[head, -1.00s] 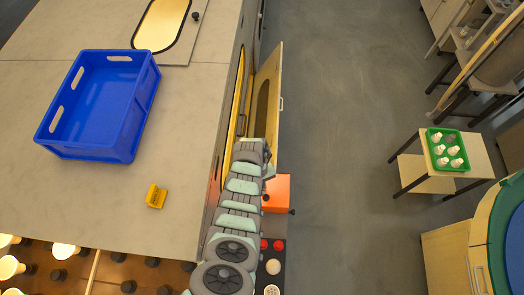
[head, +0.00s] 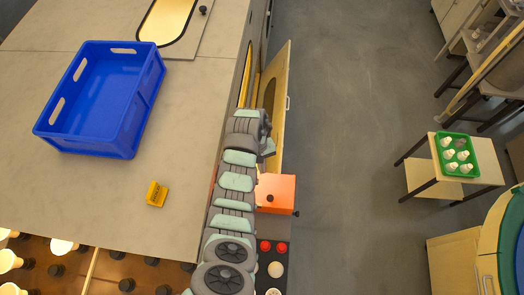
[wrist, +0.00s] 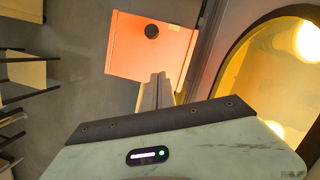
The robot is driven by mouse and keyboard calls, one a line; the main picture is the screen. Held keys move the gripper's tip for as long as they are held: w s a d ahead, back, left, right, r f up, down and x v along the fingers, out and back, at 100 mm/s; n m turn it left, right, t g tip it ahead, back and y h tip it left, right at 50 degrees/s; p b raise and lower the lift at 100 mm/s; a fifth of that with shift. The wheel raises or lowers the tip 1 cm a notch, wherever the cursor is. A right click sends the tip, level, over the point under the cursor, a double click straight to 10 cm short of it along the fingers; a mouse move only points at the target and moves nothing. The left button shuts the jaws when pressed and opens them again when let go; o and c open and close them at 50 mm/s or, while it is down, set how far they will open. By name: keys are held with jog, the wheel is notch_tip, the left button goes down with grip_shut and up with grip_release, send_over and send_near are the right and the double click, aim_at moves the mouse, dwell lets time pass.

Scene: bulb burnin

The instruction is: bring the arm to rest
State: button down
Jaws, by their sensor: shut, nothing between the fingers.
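My arm (head: 236,205) reaches up from the bottom middle of the head view along the side of the bench, its end beside an open door panel (head: 273,110). In the wrist view my gripper (wrist: 160,78) has its two fingers together with nothing between them. The fingertips overlap the lower edge of an orange box (wrist: 150,45) in the picture. I cannot tell the gap between them. In the head view the fingers are hidden by the arm; the orange box (head: 276,190) lies just right of the arm.
A blue crate (head: 75,143) and a yellow tag (head: 157,194) are on the bench top. Lit bulbs (head: 62,246) stand at lower left. A lit window (wrist: 232,100) is right of the fingers. A green tray (head: 443,151) of bulbs sits on a small table. The middle floor is clear.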

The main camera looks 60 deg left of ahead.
jog(key=shift+v, duration=0.95)
jog(key=shift+w, duration=0.1)
